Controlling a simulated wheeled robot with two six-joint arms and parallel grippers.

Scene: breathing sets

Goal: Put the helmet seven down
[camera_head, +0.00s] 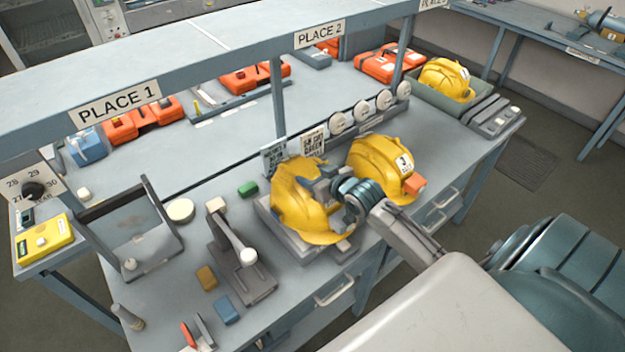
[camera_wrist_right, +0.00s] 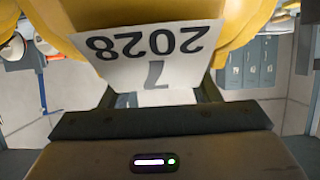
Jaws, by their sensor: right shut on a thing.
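Helmet seven (camera_head: 292,205) is yellow and sits at or just above a grey stand (camera_head: 300,246) on the bench; I cannot tell whether it touches. My right gripper (camera_head: 325,186) is shut on it from its right side. In the right wrist view the helmet's yellow shell (camera_wrist_right: 60,14) fills the top, with a white label (camera_wrist_right: 155,55) reading 7 and 2028 upside down between the fingers. A second yellow helmet (camera_head: 378,163) with a white label stands just behind to the right. My left gripper is not in view.
A third yellow helmet (camera_head: 445,76) sits in a grey-green bin (camera_head: 425,98) at the back right. A grey lever device (camera_head: 240,258) and an angled frame (camera_head: 130,220) stand left of the stand. Small coloured blocks (camera_head: 227,310) lie in front. An overhead rail (camera_head: 210,75) crosses the bench.

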